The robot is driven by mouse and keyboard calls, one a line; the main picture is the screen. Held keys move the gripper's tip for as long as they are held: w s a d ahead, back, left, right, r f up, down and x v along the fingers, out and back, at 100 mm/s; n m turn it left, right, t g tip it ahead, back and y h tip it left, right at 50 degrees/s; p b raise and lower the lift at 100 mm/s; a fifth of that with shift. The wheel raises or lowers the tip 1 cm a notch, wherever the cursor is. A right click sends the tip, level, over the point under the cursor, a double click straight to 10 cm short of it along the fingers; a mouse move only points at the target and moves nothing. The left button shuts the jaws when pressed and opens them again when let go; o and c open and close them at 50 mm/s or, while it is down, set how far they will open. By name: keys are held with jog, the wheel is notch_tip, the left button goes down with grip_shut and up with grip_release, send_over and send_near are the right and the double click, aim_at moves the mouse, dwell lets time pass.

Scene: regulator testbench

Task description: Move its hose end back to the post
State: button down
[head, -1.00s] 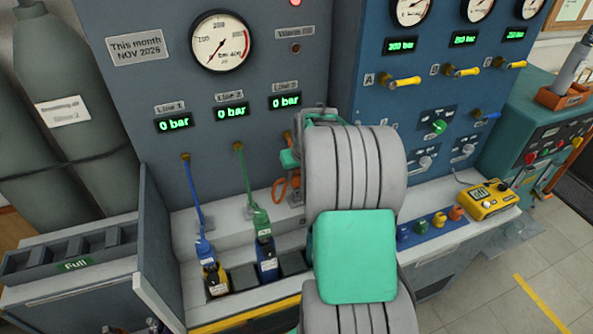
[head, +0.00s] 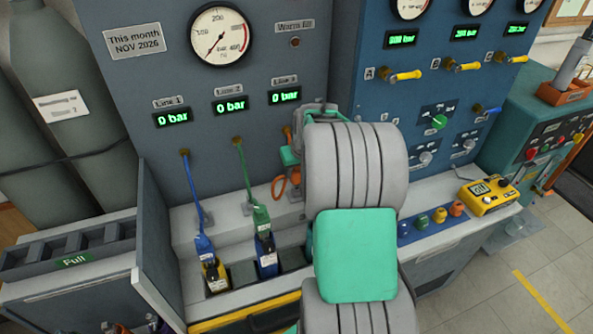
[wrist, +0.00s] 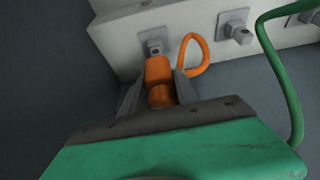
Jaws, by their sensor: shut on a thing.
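My gripper (wrist: 160,88) is shut on the orange hose end (wrist: 159,70), with one finger on each side of it in the wrist view. The hose end is in front of a grey post (wrist: 154,44) on the pale ledge and overlaps its lower part; I cannot tell whether it is seated on it. The orange hose (wrist: 203,50) loops to the right of the hose end. In the head view the orange hose (head: 279,188) hangs by the panel under the Line 3 display, left of my arm, which hides most of my gripper and the post.
The green hose (wrist: 280,75) also passes close on the right in the wrist view. Another grey post (wrist: 237,28) stands right of the first.

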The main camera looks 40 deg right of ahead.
aim_at(296, 179)
jog(key=shift+f+b, duration=1.55)
jog(key=shift+f, duration=0.35)
dwell(0.8)
jog(key=c, duration=0.8)
grip_release()
jog(key=shift+c, duration=0.2)
jog(key=shift+r, duration=0.1)
jog(key=b+v, duration=0.1)
jog(key=v, duration=0.6)
jog(key=shift+s+r, duration=0.15)
jog(key=shift+r, duration=0.15)
